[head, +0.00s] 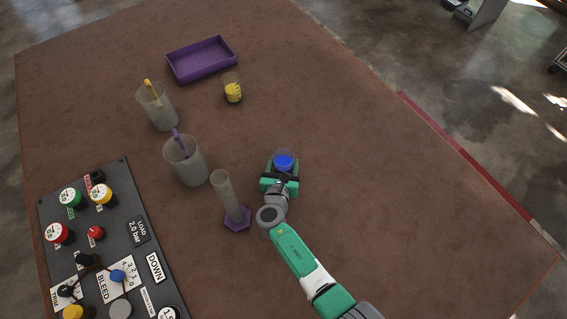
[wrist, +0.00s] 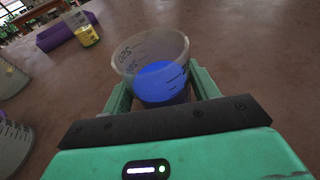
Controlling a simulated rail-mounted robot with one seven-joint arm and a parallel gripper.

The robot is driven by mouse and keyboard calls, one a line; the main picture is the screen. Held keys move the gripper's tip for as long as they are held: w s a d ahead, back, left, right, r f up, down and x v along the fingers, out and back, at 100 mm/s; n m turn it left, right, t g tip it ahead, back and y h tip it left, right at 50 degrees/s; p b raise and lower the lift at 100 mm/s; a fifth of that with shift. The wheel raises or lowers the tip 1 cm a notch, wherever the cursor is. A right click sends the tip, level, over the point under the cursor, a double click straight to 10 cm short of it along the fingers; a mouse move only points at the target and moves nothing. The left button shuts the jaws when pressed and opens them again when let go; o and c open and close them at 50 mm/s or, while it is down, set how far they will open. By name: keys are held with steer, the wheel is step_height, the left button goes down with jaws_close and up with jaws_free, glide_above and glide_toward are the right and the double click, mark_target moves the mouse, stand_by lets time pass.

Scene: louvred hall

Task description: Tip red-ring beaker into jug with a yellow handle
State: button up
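A clear beaker with blue contents (wrist: 160,82) stands between the fingers of my gripper (head: 283,167), upright or nearly so. It also shows in the head view (head: 284,159). Both green fingers appear to press on its sides. Its lower part is hidden by my gripper, and no red ring shows on the visible part. Whether it touches the table cannot be told. The jug with a yellow handle (head: 159,112) is a tall frosted vessel at the upper left of the head view, well away from my gripper. Its inside is not clear.
A jug with a purple handle (head: 187,167) and a measuring cylinder on a purple base (head: 228,192) stand left of my gripper. A beaker with yellow contents (head: 232,91) and a purple tray (head: 203,71) are farther back. A control panel (head: 130,228) lies lower left. The table's right side is clear.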

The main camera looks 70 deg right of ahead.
mark_target(285, 149)
steer(key=c, duration=1.1)
step_height(285, 149, up, 5)
steer(key=p, duration=0.5)
steer(key=shift+r, duration=0.1)
